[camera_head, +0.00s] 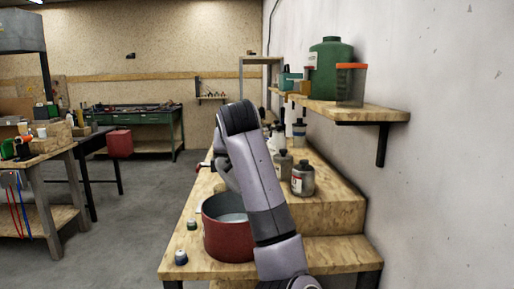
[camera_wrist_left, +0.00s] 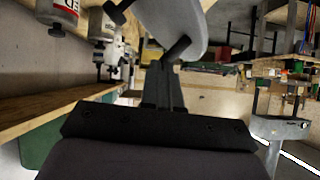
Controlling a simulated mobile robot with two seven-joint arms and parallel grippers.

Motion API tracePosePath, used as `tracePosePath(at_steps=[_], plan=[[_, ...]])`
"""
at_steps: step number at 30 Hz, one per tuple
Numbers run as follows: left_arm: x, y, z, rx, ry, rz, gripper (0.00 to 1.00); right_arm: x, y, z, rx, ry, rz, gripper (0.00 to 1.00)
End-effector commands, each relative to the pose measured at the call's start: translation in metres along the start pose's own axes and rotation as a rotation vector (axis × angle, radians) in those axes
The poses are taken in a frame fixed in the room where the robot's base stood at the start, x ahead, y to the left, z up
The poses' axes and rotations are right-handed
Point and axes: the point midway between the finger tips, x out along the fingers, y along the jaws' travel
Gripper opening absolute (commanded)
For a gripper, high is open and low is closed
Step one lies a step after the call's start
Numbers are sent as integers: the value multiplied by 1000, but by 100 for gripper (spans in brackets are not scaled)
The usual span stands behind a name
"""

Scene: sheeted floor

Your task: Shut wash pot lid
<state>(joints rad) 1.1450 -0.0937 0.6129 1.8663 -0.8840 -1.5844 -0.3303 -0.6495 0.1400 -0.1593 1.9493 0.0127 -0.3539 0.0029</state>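The wash pot (camera_head: 226,240) is a red round pot on the wooden bench, its top open and pale inside. A grey lid-like piece (camera_head: 220,168) shows above its back rim, mostly hidden by my left arm. In the left wrist view the grey rounded lid (camera_wrist_left: 172,22) is at the top, with dark knob-like parts on it. My left gripper (camera_wrist_left: 165,80) has its fingers close together, with the tips at a dark part by the lid's edge. Whether they grip it is unclear. In the head view the arm hides this gripper. My right gripper is not in view.
Grey bottles (camera_head: 302,178) stand behind the pot on a raised wooden step (camera_head: 325,210). Small capped jars (camera_head: 181,258) sit at the bench's left front. A wall shelf (camera_head: 375,112) holds a green jug (camera_head: 331,68). Open floor (camera_head: 125,210) lies to the left.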

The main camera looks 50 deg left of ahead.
Motion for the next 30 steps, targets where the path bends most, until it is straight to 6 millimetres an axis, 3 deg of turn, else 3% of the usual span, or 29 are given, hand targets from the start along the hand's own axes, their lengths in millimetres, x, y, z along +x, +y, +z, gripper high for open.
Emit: tracePosePath(at_steps=[5,15,30], plan=[[12,-23,17,-141,-3,94,0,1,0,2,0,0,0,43],[34,-55,51,-128,-2,87,0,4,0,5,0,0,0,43],[53,-72,79,-127,-1,87,0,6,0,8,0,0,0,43]])
